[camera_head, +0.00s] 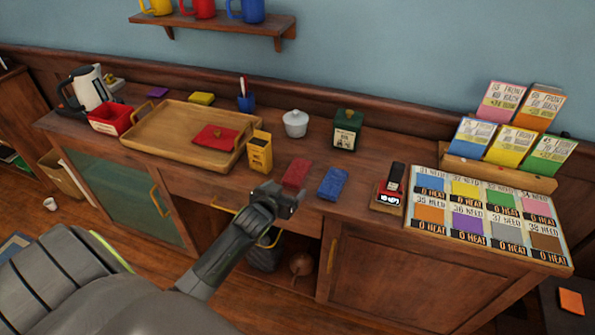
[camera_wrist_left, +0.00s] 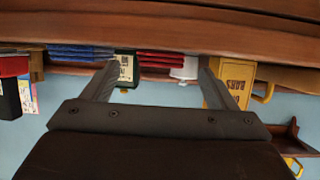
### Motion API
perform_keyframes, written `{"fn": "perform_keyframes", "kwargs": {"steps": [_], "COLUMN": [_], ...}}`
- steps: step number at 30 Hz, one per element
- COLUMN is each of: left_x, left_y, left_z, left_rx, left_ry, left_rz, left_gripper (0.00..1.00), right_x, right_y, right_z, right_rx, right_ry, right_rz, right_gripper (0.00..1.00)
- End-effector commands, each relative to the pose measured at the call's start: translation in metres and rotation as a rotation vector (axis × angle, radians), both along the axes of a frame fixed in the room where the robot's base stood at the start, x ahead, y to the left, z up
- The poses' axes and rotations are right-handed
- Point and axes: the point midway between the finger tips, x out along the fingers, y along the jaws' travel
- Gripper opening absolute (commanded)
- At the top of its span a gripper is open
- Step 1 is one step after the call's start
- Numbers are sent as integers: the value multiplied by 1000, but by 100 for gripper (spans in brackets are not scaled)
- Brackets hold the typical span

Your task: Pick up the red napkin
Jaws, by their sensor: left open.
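A red folded napkin (camera_head: 296,171) lies flat near the front edge of the wooden counter, left of a blue folded napkin (camera_head: 332,183). My left gripper (camera_head: 286,197) is just in front of the counter's edge, close to the red napkin and apart from it. In the left wrist view, which looks upside down, the open, empty fingers (camera_wrist_left: 158,78) spread with the red napkin (camera_wrist_left: 166,62) seen edge-on between them. The blue napkin (camera_wrist_left: 80,54) shows to the left there. My right gripper is not in view.
A yellow box (camera_head: 260,151) stands just left of the red napkin. A wooden tray (camera_head: 150,144) holding a red item is further left. A white lidded pot (camera_head: 295,123) and a green box (camera_head: 346,131) stand behind. A red-and-black device (camera_head: 390,188) is at the right.

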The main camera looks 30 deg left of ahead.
Motion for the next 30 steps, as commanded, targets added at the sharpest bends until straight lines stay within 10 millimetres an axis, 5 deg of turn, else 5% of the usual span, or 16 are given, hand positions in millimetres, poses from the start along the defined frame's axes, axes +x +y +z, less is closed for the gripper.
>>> {"fn": "perform_keyframes", "kwargs": {"steps": [6, 15, 26, 30], "left_x": [19, 21, 20, 21], "left_y": [4, 4, 4, 4], "left_z": [-7, -9, -9, -9], "left_rx": [0, 1, 1, 1], "left_ry": [0, 0, 0, 0], "left_rz": [-1, -1, -1, -1], "left_gripper": [80, 80, 33, 32], "right_x": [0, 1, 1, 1], "right_y": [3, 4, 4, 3], "right_z": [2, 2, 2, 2], "right_rx": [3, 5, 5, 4], "right_ry": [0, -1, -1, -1], "right_rz": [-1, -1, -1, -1], "right_gripper": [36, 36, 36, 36]}}
